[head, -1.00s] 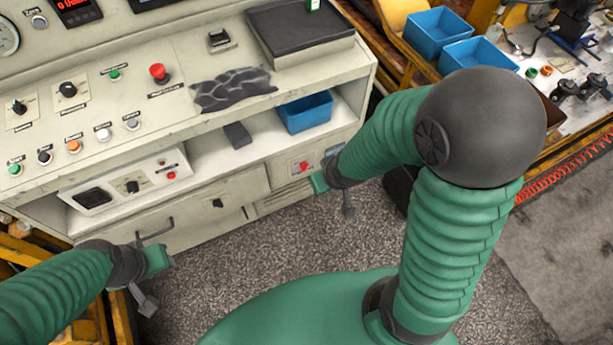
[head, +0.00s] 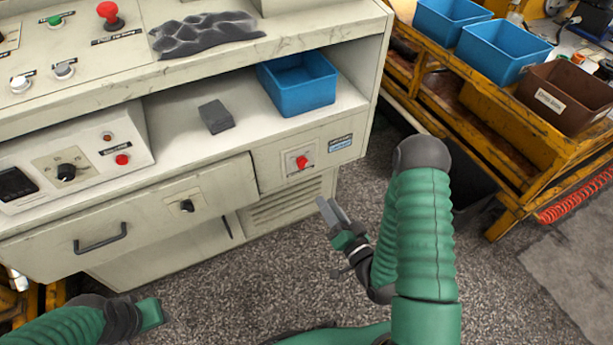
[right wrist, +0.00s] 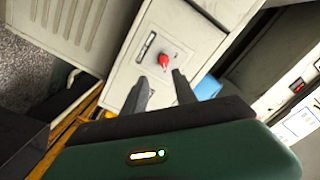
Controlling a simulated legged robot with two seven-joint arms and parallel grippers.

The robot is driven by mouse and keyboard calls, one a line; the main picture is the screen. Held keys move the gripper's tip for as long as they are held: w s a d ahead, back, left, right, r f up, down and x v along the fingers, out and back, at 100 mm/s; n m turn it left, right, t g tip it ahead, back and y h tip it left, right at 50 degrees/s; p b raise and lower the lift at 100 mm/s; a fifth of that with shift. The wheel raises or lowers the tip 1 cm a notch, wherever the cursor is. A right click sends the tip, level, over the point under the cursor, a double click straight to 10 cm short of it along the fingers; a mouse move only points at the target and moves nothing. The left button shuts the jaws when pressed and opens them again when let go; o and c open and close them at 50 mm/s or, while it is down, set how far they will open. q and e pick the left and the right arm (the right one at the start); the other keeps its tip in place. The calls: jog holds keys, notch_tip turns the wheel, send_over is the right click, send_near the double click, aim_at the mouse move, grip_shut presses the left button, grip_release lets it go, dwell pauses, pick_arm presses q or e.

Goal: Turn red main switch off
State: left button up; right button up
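The red main switch (head: 302,162) is a red rotary knob on a light plate on the cabinet's lower front panel, below the blue bin. It also shows in the right wrist view (right wrist: 164,60), just beyond the fingertips. My right gripper (head: 333,212) is in front of the cabinet, below and to the right of the switch and apart from it. Its two fingers (right wrist: 160,84) are spread with nothing between them. My left gripper (head: 150,314) is at the lower left, away from the cabinet front; its fingers cannot be made out.
A blue bin (head: 298,84) and a dark block (head: 216,117) sit on the cabinet shelf above the switch. A drawer handle (head: 101,240) sticks out at left. A yellow rack (head: 470,125) with bins stands at right. The floor before the switch is clear.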

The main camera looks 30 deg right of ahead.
aim_at(304, 167)
jog(key=w+b, duration=0.1)
jog(key=w, duration=0.3)
jog(key=w+b, duration=0.1)
jog(key=w, duration=0.4)
jog(key=w+b, duration=0.2)
jog(key=w, duration=0.2)
jog(key=shift+w+r, duration=0.15)
jog(key=shift+r, duration=0.2)
jog(key=shift+c, duration=0.2)
grip_shut()
